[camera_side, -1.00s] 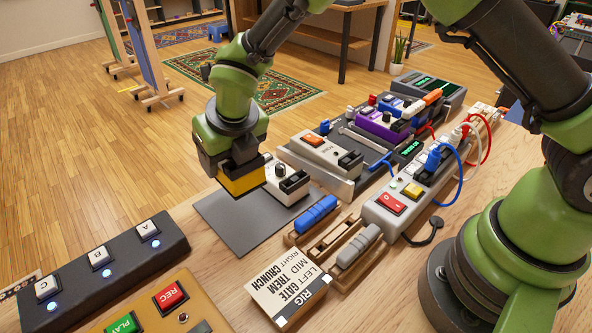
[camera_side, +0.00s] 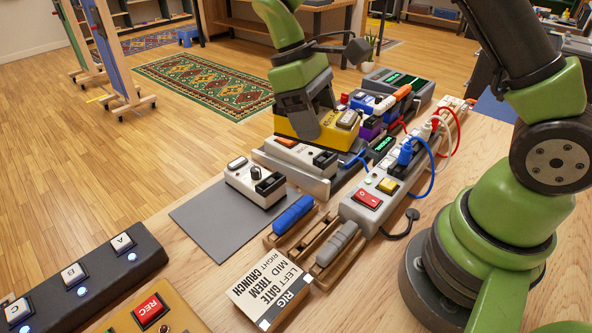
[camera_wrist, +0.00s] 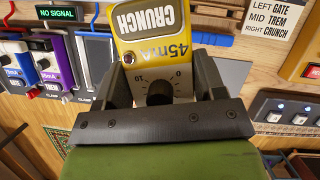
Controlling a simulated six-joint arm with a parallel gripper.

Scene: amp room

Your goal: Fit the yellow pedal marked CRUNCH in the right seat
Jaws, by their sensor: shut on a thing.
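My gripper (camera_side: 307,112) is shut on the yellow CRUNCH pedal (camera_side: 290,122), which it holds over the pedalboard. The wrist view shows the pedal (camera_wrist: 150,48) between both jaws, with CRUNCH, 45mA and a black knob visible. A purple pedal (camera_side: 369,126) and a blue pedal (camera_side: 362,102) sit farther along. My gripper hides part of the board, and I cannot tell whether the yellow pedal touches it. The RIG card (camera_side: 270,288) reads left GATE, mid TREM, right CRUNCH.
Another white pedal (camera_side: 255,184) stands on the grey mat (camera_side: 205,222). A power strip (camera_side: 361,203) with blue, red and white cables runs beside the board. A blue-handled clamp piece (camera_side: 293,215) lies in a wooden rack. The mat's front part is clear.

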